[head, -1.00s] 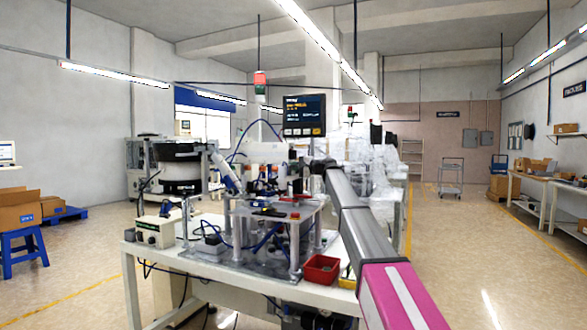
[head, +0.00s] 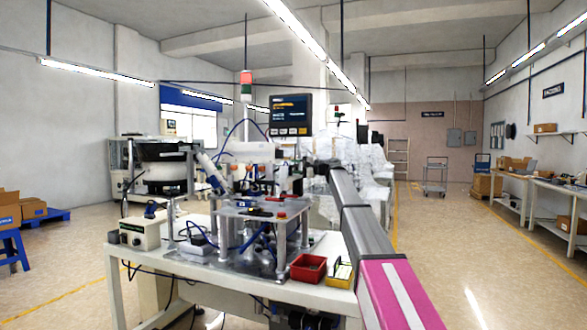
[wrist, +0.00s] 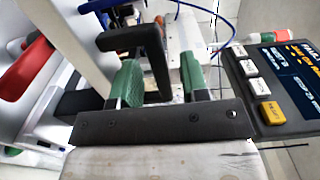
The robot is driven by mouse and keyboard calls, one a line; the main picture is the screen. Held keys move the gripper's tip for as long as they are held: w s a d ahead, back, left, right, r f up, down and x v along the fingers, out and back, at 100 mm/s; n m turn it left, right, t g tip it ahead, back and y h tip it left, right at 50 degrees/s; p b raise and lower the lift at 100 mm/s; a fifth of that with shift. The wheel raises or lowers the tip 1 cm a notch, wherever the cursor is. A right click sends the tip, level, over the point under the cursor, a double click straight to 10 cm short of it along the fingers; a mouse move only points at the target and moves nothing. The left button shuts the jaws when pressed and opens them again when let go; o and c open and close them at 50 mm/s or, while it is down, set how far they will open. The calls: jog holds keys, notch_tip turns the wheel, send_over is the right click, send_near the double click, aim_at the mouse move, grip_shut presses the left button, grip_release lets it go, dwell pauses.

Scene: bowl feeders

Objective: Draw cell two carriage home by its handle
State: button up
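My gripper (wrist: 160,78) shows in the wrist view with two green-padded fingers apart. A black L-shaped bar (wrist: 154,50), which looks like a handle, stands between the fingers in the picture. Gaps show beside it, so I see no grip on it; its exact depth relative to the pads is unclear. In the head view my arm reaches to the bench machine (head: 262,208), and the gripper is too small to make out there. The carriage itself cannot be told apart from the other machine parts.
A display with buttons (head: 290,115) stands above the machine and shows close on the wrist view's right (wrist: 280,85). A red bin (head: 308,268) and a yellow box (head: 341,273) sit at the bench's front right. A control box (head: 143,231) is at left.

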jog(key=v, duration=1)
jog(key=shift+d, duration=0.3)
jog(key=shift+s, duration=0.15)
